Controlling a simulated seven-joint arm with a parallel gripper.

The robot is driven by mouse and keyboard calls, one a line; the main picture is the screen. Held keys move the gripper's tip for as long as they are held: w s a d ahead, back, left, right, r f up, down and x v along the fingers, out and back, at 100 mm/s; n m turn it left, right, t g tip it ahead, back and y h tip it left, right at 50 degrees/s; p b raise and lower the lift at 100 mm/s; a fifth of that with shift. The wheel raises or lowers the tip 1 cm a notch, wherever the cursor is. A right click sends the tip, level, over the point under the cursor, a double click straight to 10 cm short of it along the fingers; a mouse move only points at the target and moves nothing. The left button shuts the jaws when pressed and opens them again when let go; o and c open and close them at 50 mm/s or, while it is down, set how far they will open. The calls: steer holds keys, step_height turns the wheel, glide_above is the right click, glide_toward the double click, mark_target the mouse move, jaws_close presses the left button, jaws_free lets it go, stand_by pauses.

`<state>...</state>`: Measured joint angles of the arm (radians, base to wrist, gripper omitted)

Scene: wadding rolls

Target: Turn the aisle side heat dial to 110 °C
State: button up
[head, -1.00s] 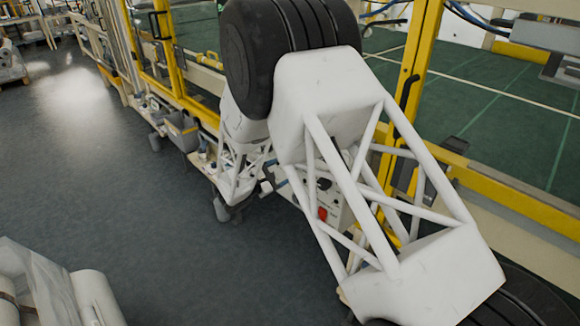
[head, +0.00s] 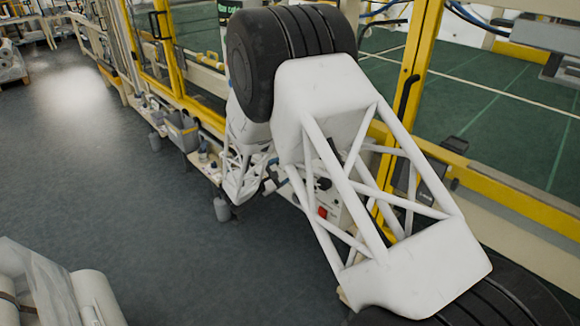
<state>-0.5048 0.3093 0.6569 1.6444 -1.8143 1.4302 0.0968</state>
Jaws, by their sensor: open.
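A pale control box (head: 332,208) stands on the bench behind the white lattice of my arm. It shows only in pieces between the struts. A black round knob (head: 323,184) and a red switch (head: 321,212) are on its face. Scale marks and temperature figures are too small to read, and I cannot tell which dial is the aisle side one. My gripper (head: 277,180) shows small at the end of my arm, just left of the box, partly hidden by my own links. It is open, with nothing seen in it. I cannot tell whether it touches the box.
A long bench with a grey bin (head: 183,134) and small bottles (head: 203,153) runs back to the left. Yellow-framed guarding (head: 405,80) stands behind it. Wrapped white rolls (head: 60,290) lie at the lower left. The grey floor (head: 110,200) between is clear.

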steer(key=shift+x, duration=2.45)
steer(key=c, duration=0.9)
steer(key=shift+m, duration=0.5)
steer(key=m, duration=0.5)
steer(key=shift+m, duration=0.4)
steer(key=o, duration=0.9)
